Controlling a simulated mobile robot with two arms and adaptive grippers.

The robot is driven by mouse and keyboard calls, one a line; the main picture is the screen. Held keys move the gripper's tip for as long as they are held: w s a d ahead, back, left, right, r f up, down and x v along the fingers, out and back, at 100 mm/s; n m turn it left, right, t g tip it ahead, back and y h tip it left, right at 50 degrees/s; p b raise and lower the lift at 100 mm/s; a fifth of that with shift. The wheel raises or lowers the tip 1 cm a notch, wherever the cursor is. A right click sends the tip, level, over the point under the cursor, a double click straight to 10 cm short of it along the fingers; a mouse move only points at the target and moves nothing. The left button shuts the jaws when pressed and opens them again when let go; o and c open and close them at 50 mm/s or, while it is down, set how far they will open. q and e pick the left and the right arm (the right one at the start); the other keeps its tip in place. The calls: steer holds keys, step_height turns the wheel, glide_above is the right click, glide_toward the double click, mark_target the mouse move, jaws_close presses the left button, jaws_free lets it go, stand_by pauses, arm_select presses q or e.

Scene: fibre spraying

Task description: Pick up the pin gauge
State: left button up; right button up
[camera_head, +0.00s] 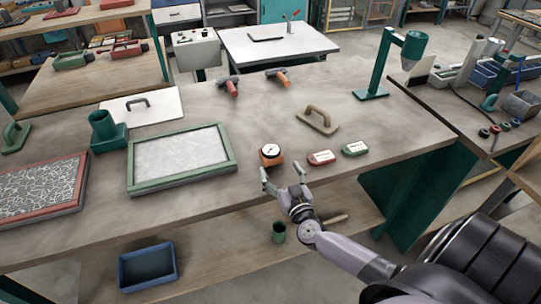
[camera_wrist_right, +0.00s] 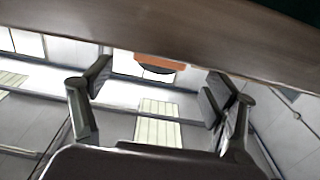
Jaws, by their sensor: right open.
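The pin gauge, seemingly the orange block with a round white dial (camera_head: 271,154), stands on the workbench (camera_head: 330,182) near its front edge. In the right wrist view an orange part (camera_wrist_right: 160,63) with a dark rounded part shows between my fingers, against the bench edge. My right gripper (camera_head: 282,169) is open and empty, just in front of the gauge at the bench's front edge. Its spread fingers also show in the wrist view (camera_wrist_right: 155,88). They appear apart from the gauge. My left gripper is not in view.
A red case (camera_head: 321,158) and a green case (camera_head: 355,149) lie right of the gauge. A brown-handled float (camera_head: 318,120) lies behind them. A green-framed panel (camera_head: 181,158) lies to the left. A blue bin (camera_head: 147,268) and green cup (camera_head: 279,232) are on the lower shelf.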

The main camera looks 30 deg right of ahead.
mark_target(274, 159)
steer(key=shift+w+d, duration=0.25)
steer(key=shift+w, duration=0.45)
steer(key=shift+w+r, duration=0.1)
steer(key=shift+w, duration=0.15)
steer(key=shift+x, duration=2.4)
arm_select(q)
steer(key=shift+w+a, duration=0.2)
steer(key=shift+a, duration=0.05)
arm_select(e)
steer(key=shift+r, duration=0.15)
steer(key=shift+s, duration=0.1)
steer(key=shift+c, duration=0.8)
steer(key=c, duration=1.3)
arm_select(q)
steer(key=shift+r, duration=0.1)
arm_select(e)
steer(key=shift+r, duration=0.2)
